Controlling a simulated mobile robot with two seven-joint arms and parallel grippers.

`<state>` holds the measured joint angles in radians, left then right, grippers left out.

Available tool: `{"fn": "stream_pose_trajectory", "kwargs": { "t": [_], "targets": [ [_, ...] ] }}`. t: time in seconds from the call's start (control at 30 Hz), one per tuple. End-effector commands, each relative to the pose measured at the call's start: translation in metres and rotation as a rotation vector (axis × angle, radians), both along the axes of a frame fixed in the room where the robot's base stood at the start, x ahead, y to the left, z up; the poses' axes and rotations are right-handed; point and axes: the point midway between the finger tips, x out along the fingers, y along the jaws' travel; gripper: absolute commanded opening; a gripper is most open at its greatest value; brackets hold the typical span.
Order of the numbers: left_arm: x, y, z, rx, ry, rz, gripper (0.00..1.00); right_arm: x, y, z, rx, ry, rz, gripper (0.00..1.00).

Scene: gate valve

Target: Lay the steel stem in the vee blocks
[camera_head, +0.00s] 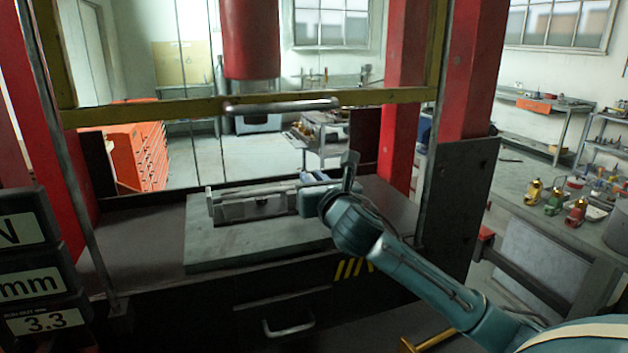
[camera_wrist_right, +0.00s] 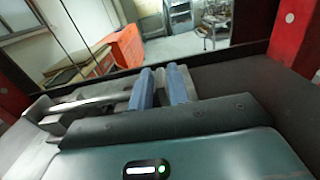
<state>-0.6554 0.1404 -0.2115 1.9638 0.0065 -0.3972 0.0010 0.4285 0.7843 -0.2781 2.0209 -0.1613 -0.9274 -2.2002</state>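The steel stem (camera_head: 257,189) is a thin light bar lying level along the top of the vee blocks (camera_head: 262,207), which stand on a grey plate. In the right wrist view the stem (camera_wrist_right: 88,103) runs from the left towards the blue fingers, with the block metal (camera_wrist_right: 45,112) beside it. My right gripper (camera_head: 308,190) is at the stem's right end. Its blue fingers (camera_wrist_right: 162,88) stand a small gap apart. The stem's right end is hidden by a finger, so I cannot tell whether it is held. My left gripper is out of view.
The grey plate (camera_head: 255,250) lies on the dark press table. Red posts (camera_head: 467,80), a yellow crossbar (camera_head: 180,109) and a red ram (camera_head: 250,40) surround the space above. A bench with small coloured items (camera_head: 553,198) stands right.

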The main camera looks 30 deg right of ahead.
Motion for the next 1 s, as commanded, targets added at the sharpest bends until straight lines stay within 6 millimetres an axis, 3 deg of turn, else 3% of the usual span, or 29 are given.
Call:
{"fn": "stream_pose_trajectory", "kwargs": {
  "t": [0.2,0.53,0.67,1.0],
  "targets": [
    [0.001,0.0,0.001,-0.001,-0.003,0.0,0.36,0.0,0.0,0.0,0.0,0.001,0.0,0.34],
    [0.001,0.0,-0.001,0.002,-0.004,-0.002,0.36,-0.003,0.001,-0.003,-0.003,0.005,0.001,0.34],
    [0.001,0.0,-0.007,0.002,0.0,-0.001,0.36,-0.022,0.006,-0.004,-0.005,0.004,0.002,0.34],
    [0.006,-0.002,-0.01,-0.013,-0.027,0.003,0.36,-0.099,0.024,-0.004,-0.005,0.003,0.003,0.34]
  ]
}}
